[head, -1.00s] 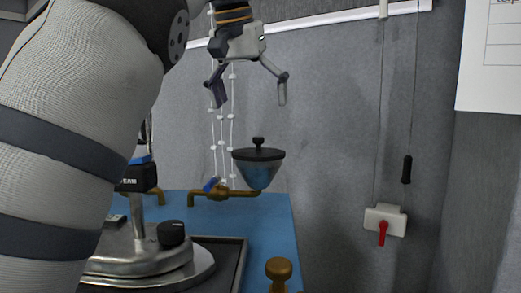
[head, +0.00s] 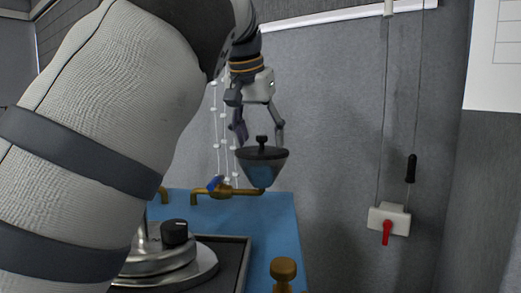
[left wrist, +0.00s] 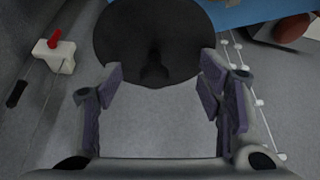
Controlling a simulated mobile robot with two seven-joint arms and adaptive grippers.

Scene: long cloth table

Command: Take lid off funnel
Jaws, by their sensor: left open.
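The funnel (head: 262,174) is a steel cone on a brass pipe at the back of the blue surface. Its dark round lid (head: 258,154) with a small black knob (head: 262,140) sits on top. The lid also shows from above in the left wrist view (left wrist: 130,35), with its knob (left wrist: 154,72) between the fingers. My left gripper (head: 260,134) points down just over the lid, open, with its fingers apart on either side of the knob. In the left wrist view the fingers (left wrist: 160,75) show a clear gap around it. My right gripper is not in view.
A brass pipe (head: 225,192) with a blue valve handle runs left of the funnel. A brass knob (head: 283,269) stands at the front of the blue surface (head: 268,225). A metal device (head: 165,262) sits at left. A white box with a red lever (head: 388,222) is on the grey wall.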

